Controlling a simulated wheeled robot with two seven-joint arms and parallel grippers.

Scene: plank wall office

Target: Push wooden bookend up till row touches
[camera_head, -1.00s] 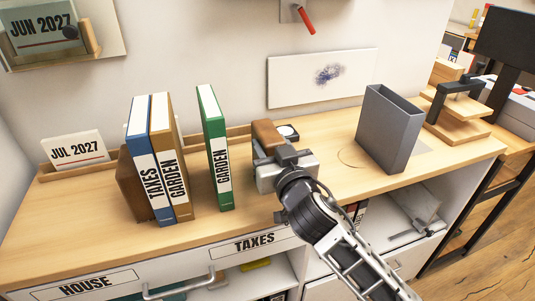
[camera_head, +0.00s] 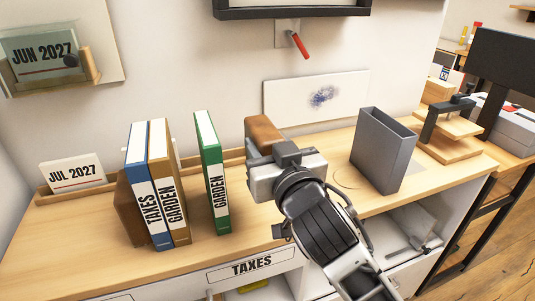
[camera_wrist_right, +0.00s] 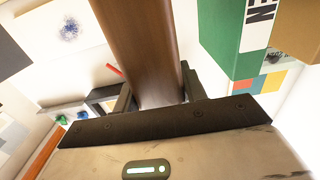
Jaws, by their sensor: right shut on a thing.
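My right gripper (camera_head: 268,155) is shut on a brown wooden bookend (camera_head: 262,130), to the right of the green GARDEN binder (camera_head: 212,175). A gap shows between them. The lower part of this bookend is hidden behind the gripper in the head view. The right wrist view shows the brown wood (camera_wrist_right: 145,50) between the fingers (camera_wrist_right: 158,97), with the green binder (camera_wrist_right: 228,35) apart from it. The blue TAXES binder (camera_head: 148,190) and brown GARDEN binder (camera_head: 172,185) stand together at left, against another brown bookend (camera_head: 129,210). A gap separates them from the green binder. My left gripper is out of view.
A grey open-topped holder (camera_head: 382,150) stands on the wooden top to the right of my arm. A JUL 2027 card (camera_head: 72,173) sits on a rail at the back left. The wooden top (camera_head: 85,255) is clear in front of the binders.

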